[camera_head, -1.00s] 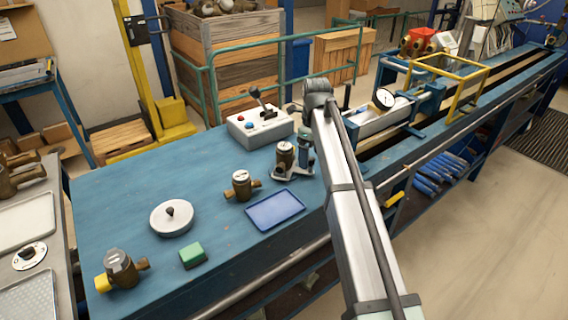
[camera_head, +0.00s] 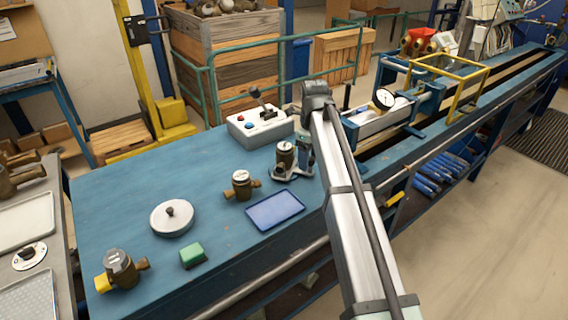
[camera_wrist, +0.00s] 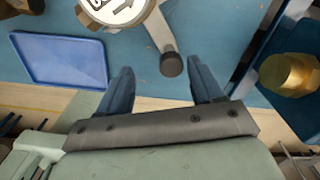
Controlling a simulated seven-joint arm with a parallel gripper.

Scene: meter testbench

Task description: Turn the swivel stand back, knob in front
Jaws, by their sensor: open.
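The swivel stand (camera_head: 291,175) is a grey base with arms, carrying a brass meter (camera_head: 285,154) with a white dial. In the wrist view, the meter's dial (camera_wrist: 118,10) is cut off by the top edge. One light arm of the stand (camera_wrist: 158,30) points toward my gripper and ends in a dark round knob (camera_wrist: 172,65). My gripper (camera_wrist: 161,72) is open, with blue fingers on either side of the knob, which sits near the fingertips, closer to the right finger. Contact cannot be told. In the head view my gripper (camera_head: 305,160) is at the stand's right side, partly hidden.
A blue tray (camera_head: 275,209) lies in front of the stand. A second brass meter (camera_head: 242,186), a round grey lid-like disc (camera_head: 172,218) and a green block (camera_head: 193,255) stand to the left. A control box (camera_head: 260,126) is behind. A brass part (camera_wrist: 288,74) is right of my fingers.

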